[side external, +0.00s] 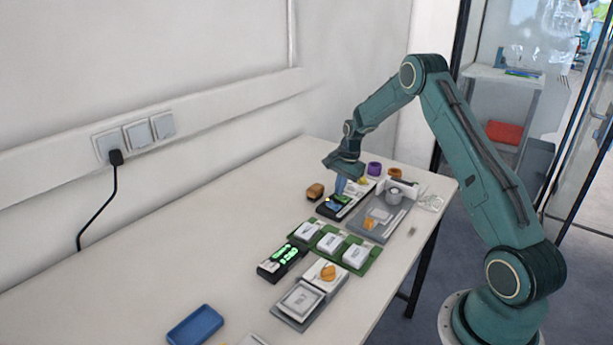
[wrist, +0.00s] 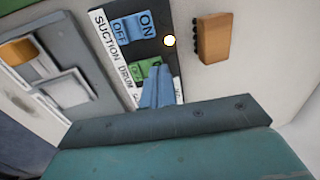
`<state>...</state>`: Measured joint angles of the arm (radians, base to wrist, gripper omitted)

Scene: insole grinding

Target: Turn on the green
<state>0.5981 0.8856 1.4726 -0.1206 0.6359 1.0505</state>
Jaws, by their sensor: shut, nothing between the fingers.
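A black switch panel (wrist: 165,22) carries a blue rocker switch (wrist: 131,29) marked ON and OFF and a green rocker switch (wrist: 138,73). A white strip beside them reads SUCTION and DRUM. In the side view the panel (side external: 325,213) stands on the table below my gripper (side external: 340,187). In the wrist view my gripper (wrist: 157,88) is shut and empty, with its blue fingers over one end of the green switch and covering part of it. I cannot tell whether the tips touch it. A pale yellow lamp (wrist: 169,41) shows on the panel's edge near the blue switch.
An orange-brown block (wrist: 214,38) lies beside the panel. A grey tray (side external: 377,234) with parts stands on its other side. Purple (side external: 374,169) and orange (side external: 395,172) round pieces are behind. The table's wall side is clear.

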